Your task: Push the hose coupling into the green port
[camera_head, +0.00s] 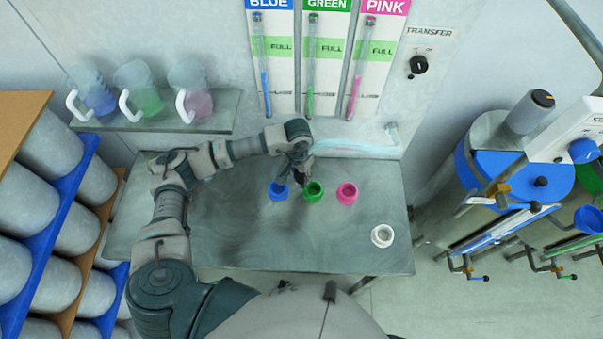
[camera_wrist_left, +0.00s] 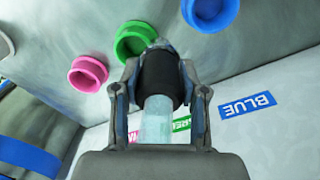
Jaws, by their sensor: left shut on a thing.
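My left gripper (camera_head: 297,172) is above the bench, close to the green port (camera_head: 313,190) and between it and the blue port (camera_head: 278,190). In the left wrist view its two fingers are shut on the black hose coupling (camera_wrist_left: 160,82), with the clear hose (camera_wrist_left: 157,122) running back from it. The coupling's grey tip overlaps the right edge of the green port (camera_wrist_left: 134,40) in that view and does not look centred on its opening. Whether the tip touches the port I cannot tell. My right gripper is not in view.
A pink port (camera_head: 347,193) is right of the green one, and a white port (camera_head: 383,236) is nearer the bench's right corner. The hose (camera_head: 352,147) reaches a wall fitting (camera_head: 393,134). Jugs stand on a shelf (camera_head: 220,112) at left. The bench front (camera_head: 290,245) is clear.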

